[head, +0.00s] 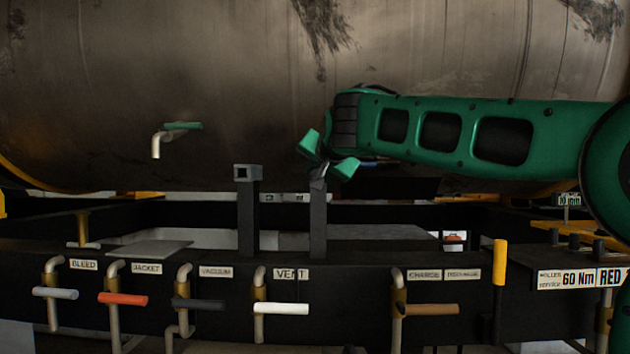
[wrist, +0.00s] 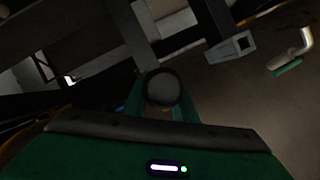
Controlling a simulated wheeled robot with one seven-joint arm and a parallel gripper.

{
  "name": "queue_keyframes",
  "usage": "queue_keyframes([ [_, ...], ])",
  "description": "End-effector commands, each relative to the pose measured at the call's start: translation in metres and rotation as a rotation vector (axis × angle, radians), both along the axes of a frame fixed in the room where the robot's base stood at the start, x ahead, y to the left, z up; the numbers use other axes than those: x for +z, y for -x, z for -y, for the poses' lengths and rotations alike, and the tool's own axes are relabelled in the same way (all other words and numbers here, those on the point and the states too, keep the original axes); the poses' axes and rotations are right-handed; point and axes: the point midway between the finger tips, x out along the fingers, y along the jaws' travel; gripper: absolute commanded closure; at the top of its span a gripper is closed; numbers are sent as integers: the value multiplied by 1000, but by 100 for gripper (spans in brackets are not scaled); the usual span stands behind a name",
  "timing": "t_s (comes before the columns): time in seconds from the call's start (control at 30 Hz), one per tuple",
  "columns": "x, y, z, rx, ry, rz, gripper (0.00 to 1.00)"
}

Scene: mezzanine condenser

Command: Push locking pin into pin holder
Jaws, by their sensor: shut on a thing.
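My gripper (head: 327,157) is at the top of the right-hand dark post (head: 318,222) in the head view. Its green fingers are shut on a round dark knob, which I take to be the locking pin (wrist: 162,88); it faces the wrist camera between the fingers. The pin's shaft is hidden, so I cannot tell how far it sits in anything. To the left stands another dark post topped by a square block with a square opening, apparently the pin holder (head: 248,173). It also shows in the wrist view (wrist: 232,47), apart from the knob.
A large grey tank (head: 200,70) fills the background, with a green-handled valve (head: 182,126) at left. Several labelled valve handles, including a red one (head: 122,299) and a white one (head: 281,308), line the front rail. A yellow post (head: 500,262) stands at right.

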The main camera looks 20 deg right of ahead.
Motion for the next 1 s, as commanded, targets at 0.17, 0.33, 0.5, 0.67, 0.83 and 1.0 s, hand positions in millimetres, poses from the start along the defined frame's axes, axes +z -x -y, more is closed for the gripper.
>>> queue_keyframes([
  [0.17,1,13,-4,2,0,1,100],
  [0.33,1,25,-8,2,0,1,100],
  [0.5,0,36,-12,1,0,0,100],
  [0.67,1,48,-16,2,1,1,100],
  [0.83,1,59,-19,1,0,1,100],
  [1.0,1,71,-22,0,0,0,100],
])
